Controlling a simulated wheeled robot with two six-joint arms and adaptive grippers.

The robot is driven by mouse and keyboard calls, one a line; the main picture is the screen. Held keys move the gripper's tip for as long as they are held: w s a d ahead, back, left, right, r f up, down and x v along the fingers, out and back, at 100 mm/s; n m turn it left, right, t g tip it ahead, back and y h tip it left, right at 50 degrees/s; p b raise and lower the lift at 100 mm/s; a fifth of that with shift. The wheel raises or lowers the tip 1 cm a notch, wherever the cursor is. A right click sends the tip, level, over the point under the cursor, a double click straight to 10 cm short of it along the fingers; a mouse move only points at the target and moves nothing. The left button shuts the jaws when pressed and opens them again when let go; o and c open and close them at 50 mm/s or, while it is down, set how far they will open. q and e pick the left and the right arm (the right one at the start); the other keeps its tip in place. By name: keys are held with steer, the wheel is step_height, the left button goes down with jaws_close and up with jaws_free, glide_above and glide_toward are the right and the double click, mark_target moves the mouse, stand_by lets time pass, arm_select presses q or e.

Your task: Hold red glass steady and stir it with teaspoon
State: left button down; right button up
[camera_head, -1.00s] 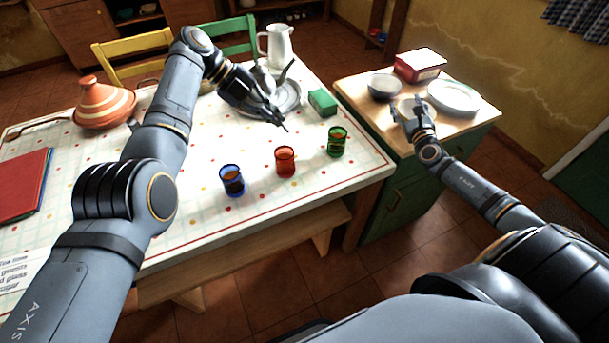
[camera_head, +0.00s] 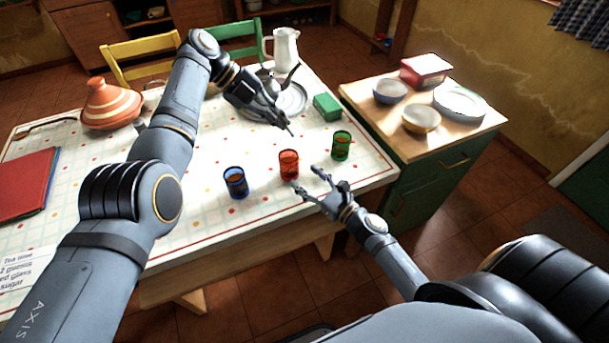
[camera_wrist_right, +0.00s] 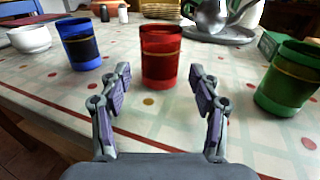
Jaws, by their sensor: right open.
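The red glass (camera_head: 289,165) stands upright near the table's front edge, between the blue glass (camera_head: 236,183) and the green glass (camera_head: 341,146). My right gripper (camera_head: 306,178) is open and empty, low over the table edge in front of the red glass. In the right wrist view the red glass (camera_wrist_right: 160,55) stands ahead, lined up between the spread fingers and apart from them. My left gripper (camera_head: 284,126) hovers above the table behind the red glass, pointing down and right. A thin dark tip shows at its end; I cannot tell whether it is a finger or the teaspoon.
Behind my left gripper are a metal tray (camera_head: 293,98) with a teapot, a white jug (camera_head: 286,50) and a green box (camera_head: 327,106). A tagine (camera_head: 111,105) stands at the left. The side counter (camera_head: 372,93) holds bowls, plates and a red box (camera_head: 426,68).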

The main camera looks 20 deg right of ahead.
mark_target(284, 159)
steer(key=x, duration=1.2)
steer(key=c, duration=1.2)
jaws_close()
steer(key=o, duration=1.4)
jaws_free()
steer(key=shift+c, duration=0.2)
steer(key=shift+s+d, duration=0.1)
steer(key=v, duration=1.2)
